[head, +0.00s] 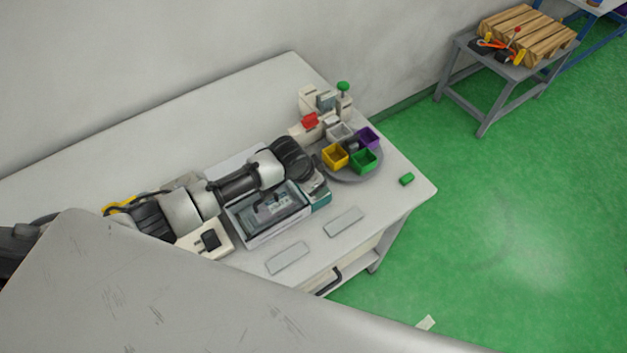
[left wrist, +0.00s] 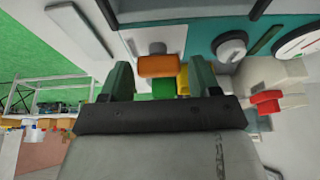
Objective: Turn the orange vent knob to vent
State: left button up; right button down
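The orange vent knob (left wrist: 158,66) shows in the left wrist view as a short bar on a pale mount on the machine's front. My left gripper (left wrist: 159,77) is open, with one dark green finger on each side of the knob. Gaps show between knob and fingers, and the gripper appears empty. In the head view my left arm reaches across the machine (head: 240,226), whose teal end (head: 321,199) shows beyond the arm; the knob is hidden there. My right gripper is not in view.
A grey knob (left wrist: 231,47) and a gauge (left wrist: 298,42) sit beside the vent knob on the teal panel. A round tray (head: 352,178) with several coloured bins and a device with a red part (head: 310,121) stand nearby. Two flat plates (head: 344,222) lie in front.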

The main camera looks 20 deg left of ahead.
pick_arm(q)
jog(key=shift+o, duration=0.7)
jog(key=b+v, duration=0.1)
jog(key=v, duration=0.9)
jog(key=shift+s+r+b, duration=0.15)
jog(key=shift+r+b, duration=0.15)
jog(key=shift+r, duration=0.05)
